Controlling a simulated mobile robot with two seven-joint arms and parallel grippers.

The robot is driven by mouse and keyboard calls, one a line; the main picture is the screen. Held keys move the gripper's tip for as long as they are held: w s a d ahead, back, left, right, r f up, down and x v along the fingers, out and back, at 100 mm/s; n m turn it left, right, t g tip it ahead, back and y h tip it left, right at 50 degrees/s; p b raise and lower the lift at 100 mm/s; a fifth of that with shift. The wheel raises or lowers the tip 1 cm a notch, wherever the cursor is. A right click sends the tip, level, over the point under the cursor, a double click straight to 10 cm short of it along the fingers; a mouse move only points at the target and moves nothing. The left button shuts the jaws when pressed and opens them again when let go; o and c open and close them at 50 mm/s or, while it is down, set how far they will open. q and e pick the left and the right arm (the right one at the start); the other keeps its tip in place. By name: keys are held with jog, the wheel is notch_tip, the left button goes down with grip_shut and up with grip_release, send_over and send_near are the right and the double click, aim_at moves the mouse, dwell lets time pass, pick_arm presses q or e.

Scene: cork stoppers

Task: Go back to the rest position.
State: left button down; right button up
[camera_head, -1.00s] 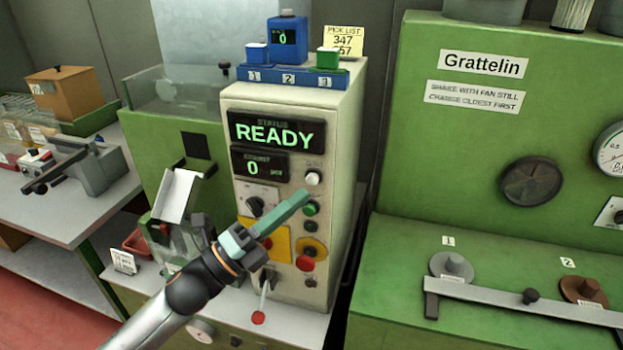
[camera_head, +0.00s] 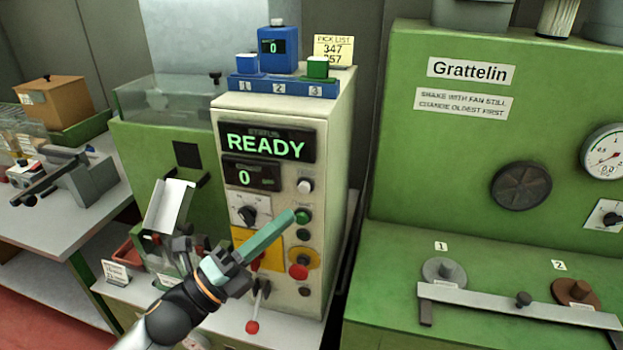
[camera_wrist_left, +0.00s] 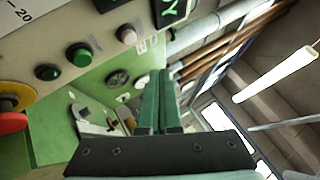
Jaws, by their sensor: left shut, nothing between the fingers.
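My left gripper (camera_head: 268,236) is shut and empty, its teal fingers pressed together. In the head view it stands in front of the cream control cabinet (camera_head: 330,160), its fingertips near the green button (camera_head: 303,216); I cannot tell whether they touch. In the left wrist view the closed fingers (camera_wrist_left: 158,98) point ahead, and the green button (camera_wrist_left: 78,55) is to their left, apart from them. The status display (camera_head: 267,144) reads READY and the counter below (camera_head: 250,175) reads 0. My right gripper is not in view.
Below the green button are a red knob (camera_head: 298,271) and a red-tipped lever (camera_head: 253,326).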

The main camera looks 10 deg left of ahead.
pick_arm(q)
jog(key=s+a+f+n+y+p, duration=0.1)
jog(key=a+f+n+y+p, duration=0.15)
jog(key=f+n+y, duration=1.1)
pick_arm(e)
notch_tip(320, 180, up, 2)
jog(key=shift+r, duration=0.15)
pick_arm(q)
jog(key=s+f+n+g, duration=0.4)
jog(key=s+f+n, duration=0.3)
jog(key=f, duration=0.4)
jog(key=s+f+n+g, duration=0.4)
jog(key=s+f+n, duration=0.3)
jog(key=f, duration=0.5)
jog(key=shift+s+d+h, duration=0.3)
jog(key=shift+s+h, duration=0.15)
jog(key=shift+s, duration=0.5)
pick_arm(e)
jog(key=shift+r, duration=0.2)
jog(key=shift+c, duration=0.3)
